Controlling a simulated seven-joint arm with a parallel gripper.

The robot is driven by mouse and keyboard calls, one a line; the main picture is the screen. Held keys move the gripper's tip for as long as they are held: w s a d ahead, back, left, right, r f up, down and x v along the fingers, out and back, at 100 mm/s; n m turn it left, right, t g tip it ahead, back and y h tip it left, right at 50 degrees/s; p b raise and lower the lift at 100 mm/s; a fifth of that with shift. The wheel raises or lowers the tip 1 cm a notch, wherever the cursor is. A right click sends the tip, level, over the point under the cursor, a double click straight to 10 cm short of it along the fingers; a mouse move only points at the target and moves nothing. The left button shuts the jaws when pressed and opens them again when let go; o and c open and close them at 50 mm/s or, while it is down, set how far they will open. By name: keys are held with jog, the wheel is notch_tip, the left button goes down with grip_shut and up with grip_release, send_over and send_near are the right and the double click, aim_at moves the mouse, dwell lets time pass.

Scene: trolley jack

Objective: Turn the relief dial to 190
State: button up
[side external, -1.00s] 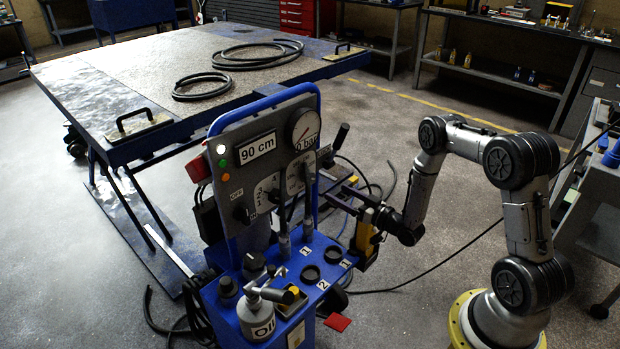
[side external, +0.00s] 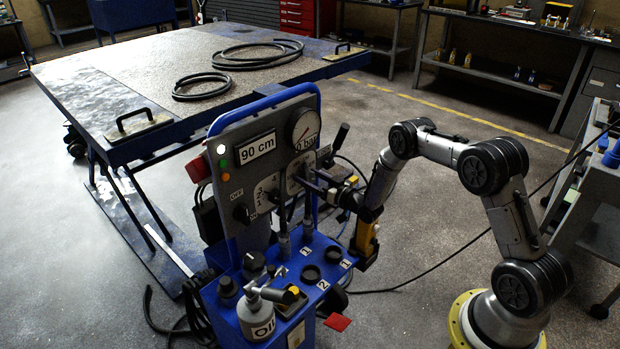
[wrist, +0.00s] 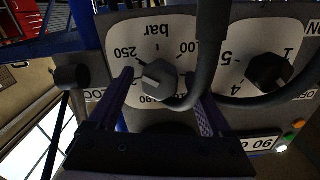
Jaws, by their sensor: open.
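The relief dial (wrist: 158,80) is a grey faceted knob on a white plate marked "bar" with upside-down numbers, 250 and 100 among them, in the wrist view. In the side view its plate (side external: 297,180) is partly hidden by my gripper (side external: 312,180). In the wrist view my gripper (wrist: 165,88) is open, its two dark fingers on either side of the knob. A gap shows between knob and fingers; contact cannot be seen. A small label below the knob is partly hidden, and the knob's exact setting is hard to read.
A dark hose (wrist: 208,50) hangs in front of the plate, close to the right finger. A second black knob (wrist: 268,72) with numbers sits to the right. The pressure gauge (side external: 304,128) and "90 cm" display (side external: 257,148) are above on the panel.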

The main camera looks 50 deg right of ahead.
grip_shut()
dwell(0.3)
jog(key=shift+n, duration=0.3)
jog(key=n, duration=0.4)
jog(key=shift+n, duration=0.3)
jog(key=n, duration=0.4)
jog(key=shift+n, duration=0.3)
jog(key=n, duration=0.5)
jog(key=shift+a+n, duration=0.1)
jog(key=shift+n, duration=2.4)
